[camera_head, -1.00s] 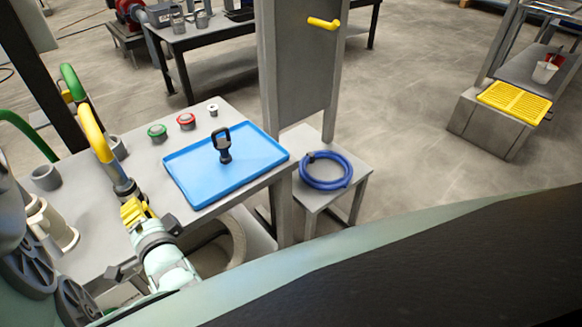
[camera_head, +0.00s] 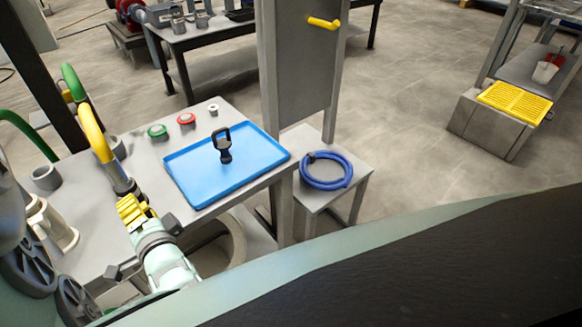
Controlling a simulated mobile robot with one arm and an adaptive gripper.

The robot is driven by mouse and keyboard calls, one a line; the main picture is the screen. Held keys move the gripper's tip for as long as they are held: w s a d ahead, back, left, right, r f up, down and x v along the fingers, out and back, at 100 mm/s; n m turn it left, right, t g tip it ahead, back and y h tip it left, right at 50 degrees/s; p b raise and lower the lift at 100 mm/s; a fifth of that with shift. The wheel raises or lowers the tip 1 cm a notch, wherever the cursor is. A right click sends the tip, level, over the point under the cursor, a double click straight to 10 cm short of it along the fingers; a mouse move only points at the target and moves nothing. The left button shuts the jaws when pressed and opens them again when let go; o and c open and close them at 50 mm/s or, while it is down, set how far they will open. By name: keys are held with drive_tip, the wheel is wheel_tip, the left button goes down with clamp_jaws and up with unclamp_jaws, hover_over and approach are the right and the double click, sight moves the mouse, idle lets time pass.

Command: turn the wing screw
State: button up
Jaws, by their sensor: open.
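My gripper (camera_head: 130,209), with yellow parts at its end, is at the lower left, over the grey bench. Its jaws are open and I see nothing held in them. The end of a yellow curved pipe (camera_head: 97,137) with a metal fitting shows right beside the jaws; I cannot tell whether they touch. I cannot make out a wing screw for certain. A dark knob (camera_head: 172,225) shows just right of my gripper, and another dark knob (camera_head: 113,272) is below left. The jaws' far side is hidden.
A blue tray (camera_head: 187,193) on the bench holds an upright black looped handle (camera_head: 222,146). Green (camera_head: 157,131) and red (camera_head: 186,119) round caps sit behind it. A blue hose coil (camera_head: 326,170) lies on a low stand. A grey column rises behind. Open floor lies to the right.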

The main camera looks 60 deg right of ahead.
drive_tip(key=o, duration=0.6)
drive_tip(key=r, duration=0.8)
drive_tip(key=shift+s+d+r, duration=0.15)
drive_tip(key=shift+s+r, duration=0.05)
drive_tip(key=shift+s, duration=0.15)
drive_tip(key=shift+c, duration=0.2)
drive_tip(key=shift+w+r, duration=0.35)
drive_tip(key=shift+r, duration=0.5)
drive_tip(key=c, duration=0.6)
drive_tip(key=shift+o, duration=0.2)
drive_tip(key=shift+w+r, duration=0.2)
drive_tip(key=shift+w, duration=0.05)
drive_tip(key=shift+s+f, duration=0.2)
drive_tip(key=shift+s, duration=0.05)
